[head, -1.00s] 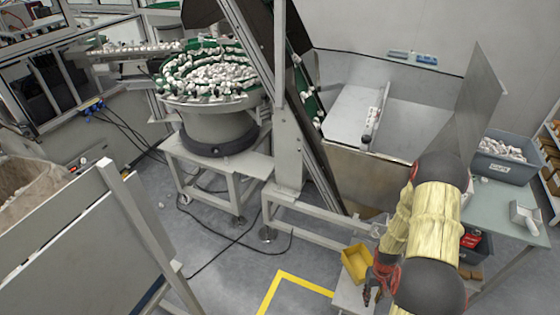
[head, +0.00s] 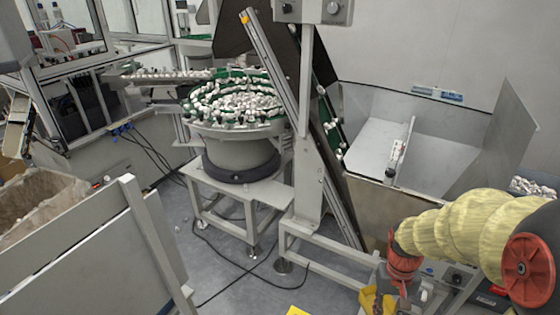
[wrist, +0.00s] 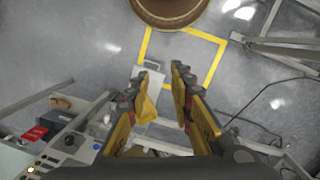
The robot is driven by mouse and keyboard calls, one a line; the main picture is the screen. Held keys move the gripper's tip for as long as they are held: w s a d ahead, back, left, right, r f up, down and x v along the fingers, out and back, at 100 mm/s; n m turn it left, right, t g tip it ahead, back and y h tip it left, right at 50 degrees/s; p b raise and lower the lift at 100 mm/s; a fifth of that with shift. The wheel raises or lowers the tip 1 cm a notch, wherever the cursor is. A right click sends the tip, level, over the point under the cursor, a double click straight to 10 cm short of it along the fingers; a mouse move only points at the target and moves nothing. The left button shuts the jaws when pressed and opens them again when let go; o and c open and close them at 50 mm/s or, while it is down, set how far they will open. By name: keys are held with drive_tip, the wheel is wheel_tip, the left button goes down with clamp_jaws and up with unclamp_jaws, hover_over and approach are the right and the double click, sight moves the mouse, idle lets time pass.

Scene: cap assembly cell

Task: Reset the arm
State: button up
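My gripper (wrist: 158,75) shows in the wrist view with its two fingers spread apart and nothing between the tips. It hangs in the air, pointing down over the floor.
A feeder bowl (head: 240,150) of white caps stands in the middle on a frame. A metal hopper (head: 445,150) is at the right, behind my arm. A grey panel (head: 90,245) stands front left. Yellow floor tape (wrist: 187,32) and a brown round object (wrist: 170,12) show in the wrist view.

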drive_tip(key=s+a+r+n+t+b, duration=0.1)
drive_tip(key=s+a+r+t, duration=0.1)
drive_tip(key=a+r, duration=0.4)
drive_tip(key=s+a+r+n+t+b, duration=0.1)
drive_tip(key=a+r+t, duration=0.4)
drive_tip(key=r, duration=0.7)
drive_tip(key=s+a+b, duration=0.1)
drive_tip(key=s, duration=0.1)
drive_tip(key=shift+s+n, duration=0.35)
drive_tip(key=shift+n, duration=0.05)
